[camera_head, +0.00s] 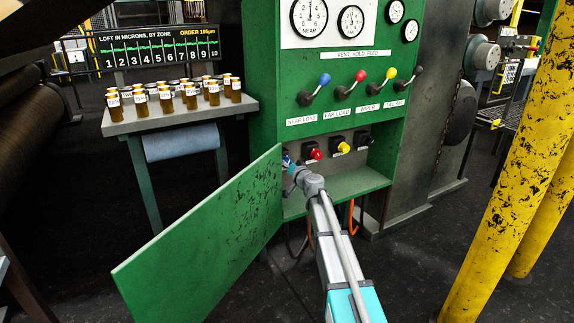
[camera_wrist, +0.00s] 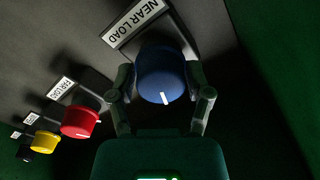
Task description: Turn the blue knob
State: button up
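The blue knob (camera_wrist: 161,74) is a round rotary knob with a white pointer line, under an upside-down NEAR LOAD label (camera_wrist: 138,22) in the wrist view. The pointer line faces the bottom of that picture, a little right. My gripper (camera_wrist: 161,84) has one finger on each side of the knob, and both appear to touch it. In the head view, my gripper (camera_head: 290,163) reaches into the recess of the green cabinet (camera_head: 262,75), and the knob is mostly hidden behind it.
A red knob (camera_wrist: 81,121) and a yellow knob (camera_wrist: 45,142) sit beside it. The green door (camera_head: 205,245) hangs open left of my arm. Levers with coloured balls (camera_head: 324,79) stick out above. A table (camera_head: 150,122) with jars stands left; yellow posts (camera_head: 520,170) stand right.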

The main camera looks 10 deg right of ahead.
jog(key=shift+o, duration=1.1)
jog(key=shift+s, duration=0.2)
jog(key=v, duration=1.1)
jog(key=shift+s, duration=0.35)
jog(key=shift+d, duration=0.15)
